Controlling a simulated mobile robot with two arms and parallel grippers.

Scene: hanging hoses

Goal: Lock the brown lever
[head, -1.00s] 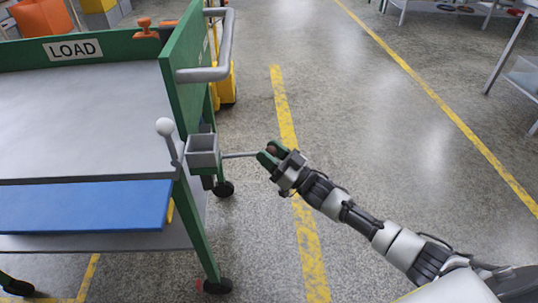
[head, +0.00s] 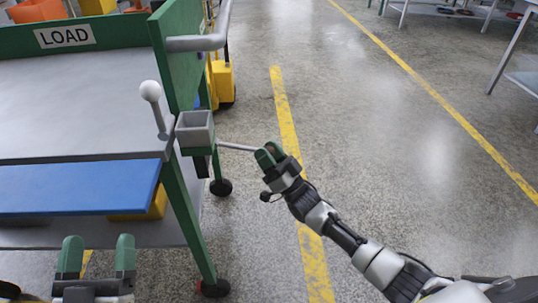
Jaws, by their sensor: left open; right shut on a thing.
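The lever (head: 236,147) is a thin grey rod that sticks out to the right from the side of the green cart, just past a grey open box (head: 195,128). My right gripper (head: 268,156) is shut on its outer end, and its green fingers hide the brown knob almost wholly. My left gripper (head: 97,257) is at the bottom left, open and empty, with its two green fingers apart, in front of the cart's lower shelf.
The green cart (head: 182,200) has a LOAD sign (head: 64,36), a blue panel (head: 75,188) and a white-knobbed lever (head: 150,92) near the box. A grey handle (head: 195,43) juts out above. The floor to the right (head: 400,170) is clear, with tables at the far right.

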